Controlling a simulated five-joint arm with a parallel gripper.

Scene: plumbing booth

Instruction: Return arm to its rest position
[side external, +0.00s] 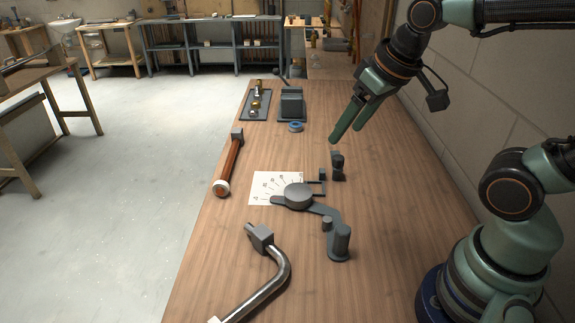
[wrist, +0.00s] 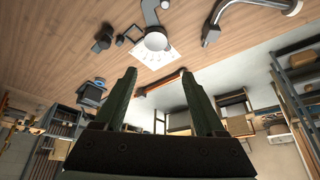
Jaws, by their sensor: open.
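My gripper (side external: 347,121) is raised over the far right part of the wooden bench (side external: 237,232), with its green fingers pointing down and to the left. It is open and empty; in the wrist view the two fingers (wrist: 162,92) stand well apart with nothing between them. The rest of my arm rises from its base at the right side of the bench. The fingertips look clear of the bench and of every object on it.
Below my gripper lie a grey bending tool (side external: 299,196) on a white angle sheet (side external: 262,186) and a small dark block (side external: 338,166). A wall (side external: 463,117) runs along the right.

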